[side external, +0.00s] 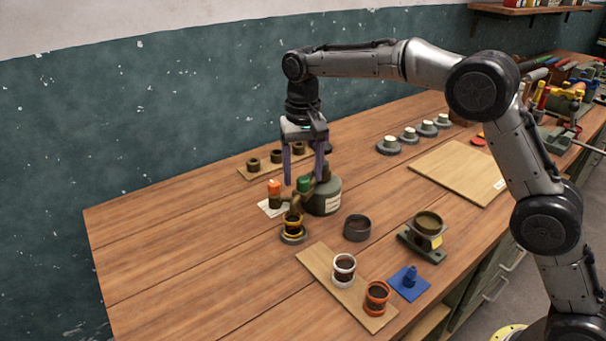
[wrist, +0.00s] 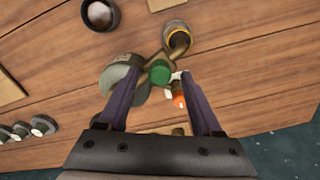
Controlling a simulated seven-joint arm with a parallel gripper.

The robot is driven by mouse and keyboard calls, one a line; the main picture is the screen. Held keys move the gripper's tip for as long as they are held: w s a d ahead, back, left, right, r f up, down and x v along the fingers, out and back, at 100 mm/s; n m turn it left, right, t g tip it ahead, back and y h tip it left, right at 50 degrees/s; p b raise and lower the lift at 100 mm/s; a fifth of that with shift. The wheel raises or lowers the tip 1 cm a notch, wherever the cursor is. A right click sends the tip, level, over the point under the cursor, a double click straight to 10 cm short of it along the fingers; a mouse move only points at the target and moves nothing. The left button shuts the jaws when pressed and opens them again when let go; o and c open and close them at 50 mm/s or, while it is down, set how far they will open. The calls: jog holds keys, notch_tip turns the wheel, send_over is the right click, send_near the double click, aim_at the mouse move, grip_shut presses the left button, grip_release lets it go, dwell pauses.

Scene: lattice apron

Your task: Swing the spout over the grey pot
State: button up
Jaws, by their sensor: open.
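The dispenser has a squat grey-green body (side external: 326,197), also in the wrist view (wrist: 118,80), a green knob (side external: 304,184) and a brass spout (side external: 300,201). The spout's outer end is over the yellow-banded pot (side external: 292,224), which also shows in the wrist view (wrist: 178,42). The grey pot (side external: 357,229) stands apart, to the right of that pot; in the wrist view it is at the top left (wrist: 112,20). My gripper (side external: 303,181) is open, pointing down, with its fingers on either side of the green knob in the wrist view (wrist: 160,75). I cannot tell whether they touch anything.
An orange-topped piece (side external: 274,188) stands close left of the spout. White (side external: 344,268) and orange (side external: 377,297) pots stand on a board in front. A blue pad (side external: 409,283) and a dark stand with a bowl (side external: 428,224) are to the right. The table's left end is clear.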

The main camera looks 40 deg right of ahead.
jog(key=shift+f, duration=0.5)
grip_shut()
dwell(1.2)
